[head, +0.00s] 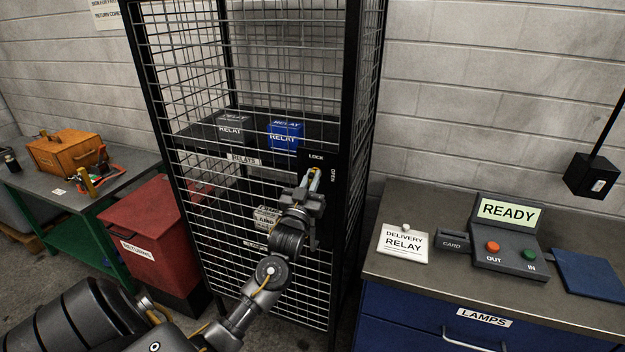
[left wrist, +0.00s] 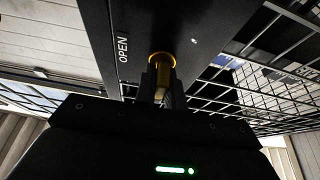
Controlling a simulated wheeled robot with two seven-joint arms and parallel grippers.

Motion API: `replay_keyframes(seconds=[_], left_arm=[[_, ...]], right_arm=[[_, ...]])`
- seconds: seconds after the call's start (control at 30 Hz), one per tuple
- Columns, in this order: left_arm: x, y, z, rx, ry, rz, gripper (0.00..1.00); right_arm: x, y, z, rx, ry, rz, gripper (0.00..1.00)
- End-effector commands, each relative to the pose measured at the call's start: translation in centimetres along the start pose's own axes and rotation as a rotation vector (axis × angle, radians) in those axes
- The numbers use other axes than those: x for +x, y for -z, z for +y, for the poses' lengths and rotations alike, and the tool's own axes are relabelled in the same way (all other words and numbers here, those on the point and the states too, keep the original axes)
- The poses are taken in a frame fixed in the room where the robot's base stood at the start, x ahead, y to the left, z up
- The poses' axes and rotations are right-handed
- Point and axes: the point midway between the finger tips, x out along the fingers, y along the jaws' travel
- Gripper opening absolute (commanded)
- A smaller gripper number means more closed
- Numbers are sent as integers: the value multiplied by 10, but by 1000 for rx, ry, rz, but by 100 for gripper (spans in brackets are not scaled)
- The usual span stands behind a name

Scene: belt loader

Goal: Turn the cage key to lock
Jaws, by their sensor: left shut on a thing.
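The wire cage (head: 265,70) stands in the middle of the head view with its mesh door closed. A black lock plate (head: 318,161) on its right side carries the words LOCK at the top and OPEN at the right. My left gripper (head: 312,185) is at this plate, shut on the cage key. In the left wrist view the brass key (left wrist: 161,66) shows between the fingers, with a glowing orange ring around its base and the OPEN label beside it. The key's exact angle is hard to tell. My right gripper is not in view.
Inside the cage are a grey relay box (head: 234,127) and a blue relay box (head: 286,133) on a shelf. A red returns bin (head: 150,225) and a green bench (head: 65,195) stand left. A blue lamps cabinet (head: 440,312) with a READY panel (head: 508,212) stands right.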

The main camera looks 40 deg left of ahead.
Motion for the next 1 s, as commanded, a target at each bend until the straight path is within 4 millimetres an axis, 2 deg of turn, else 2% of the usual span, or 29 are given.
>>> replay_keyframes(seconds=[0.03, 0.07, 0.2, 0.57, 0.67, 1.0], left_arm=[[0, -1, 0, -2, 0, -1, 0], [0, -1, 0, -2, 0, -1, 14], [0, 0, 0, -1, 0, -1, 32], [-6, -2, 0, 0, 0, -1, 33], [-20, -4, 0, 1, 0, -2, 33], [-86, -4, 0, -1, 0, -3, 33]], right_arm=[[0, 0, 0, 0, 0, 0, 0], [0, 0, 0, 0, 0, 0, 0], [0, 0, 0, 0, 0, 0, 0], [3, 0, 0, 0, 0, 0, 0], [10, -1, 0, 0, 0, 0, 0], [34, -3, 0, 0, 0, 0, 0]])
